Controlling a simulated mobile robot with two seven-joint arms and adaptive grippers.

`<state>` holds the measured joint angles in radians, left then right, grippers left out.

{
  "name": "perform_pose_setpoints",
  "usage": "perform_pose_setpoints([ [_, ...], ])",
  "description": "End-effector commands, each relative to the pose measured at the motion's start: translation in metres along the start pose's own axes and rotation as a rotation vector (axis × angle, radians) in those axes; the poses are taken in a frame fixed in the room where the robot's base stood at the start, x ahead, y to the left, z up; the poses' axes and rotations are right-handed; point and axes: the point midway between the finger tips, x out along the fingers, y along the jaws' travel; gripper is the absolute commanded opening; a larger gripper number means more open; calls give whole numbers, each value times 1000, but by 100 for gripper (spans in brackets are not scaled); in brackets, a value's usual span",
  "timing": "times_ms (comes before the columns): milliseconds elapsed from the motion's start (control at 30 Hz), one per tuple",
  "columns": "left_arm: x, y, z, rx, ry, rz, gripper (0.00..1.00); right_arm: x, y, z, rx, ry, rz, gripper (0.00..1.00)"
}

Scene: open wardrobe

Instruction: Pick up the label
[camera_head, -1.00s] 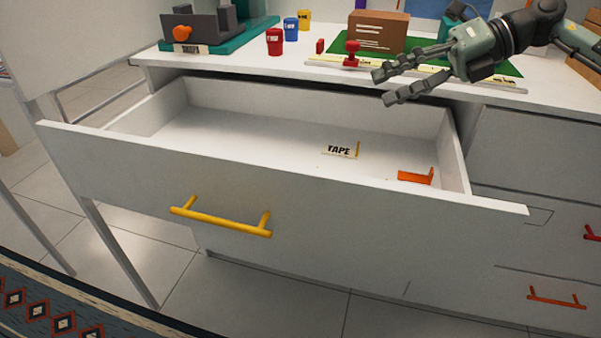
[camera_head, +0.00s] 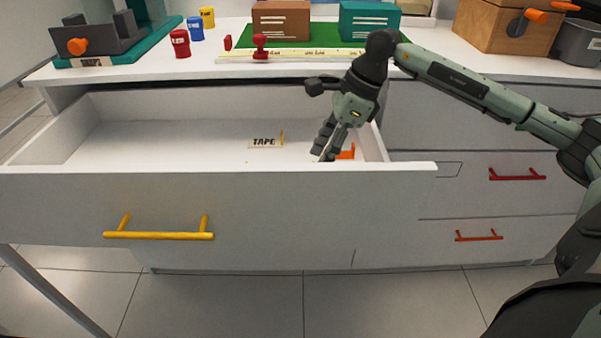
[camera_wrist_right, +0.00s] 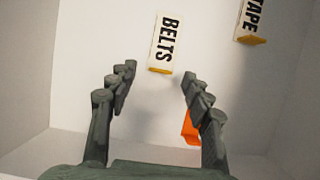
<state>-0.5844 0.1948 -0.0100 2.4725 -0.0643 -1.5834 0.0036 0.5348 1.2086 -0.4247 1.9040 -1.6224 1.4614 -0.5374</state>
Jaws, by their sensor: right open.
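In the right wrist view a white label reading BELTS (camera_wrist_right: 165,42), with a yellow end, lies on the drawer floor just beyond and between my fingertips. A second white label reading TAPE (camera_wrist_right: 252,20) lies at the upper right; it also shows in the head view (camera_head: 265,142), left of my gripper. An orange piece (camera_wrist_right: 190,128) is partly hidden behind my right-hand finger and also shows beside the gripper in the head view (camera_head: 347,153). My right gripper (camera_head: 324,152) reaches down into the drawer, fingers apart and empty (camera_wrist_right: 157,82). The BELTS label is not clearly visible in the head view.
The open drawer (camera_head: 200,205) has a yellow handle (camera_head: 160,235); its front and side walls surround my gripper. The desktop above holds a red stamp (camera_head: 260,46), brown box (camera_head: 281,20), teal box (camera_head: 370,20), several small cups and a wooden box (camera_head: 508,25). The drawer's left floor is clear.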

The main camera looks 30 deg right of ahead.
Motion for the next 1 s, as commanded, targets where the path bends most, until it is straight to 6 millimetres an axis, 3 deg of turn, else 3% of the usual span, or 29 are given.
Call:
perform_pose_setpoints([
  [133,0,0,-1,0,1,0,31,15,0,0,2,0,1,50],
  [367,0,0,-1,0,2,0,31,16,-1,0,1,-1,-1,50],
  [667,0,0,-1,1,2,0,31,16,-1,0,2,0,-1,14],
  [1000,0,0,-1,1,2,1,31,14,-1,0,1,-1,-1,14],
])
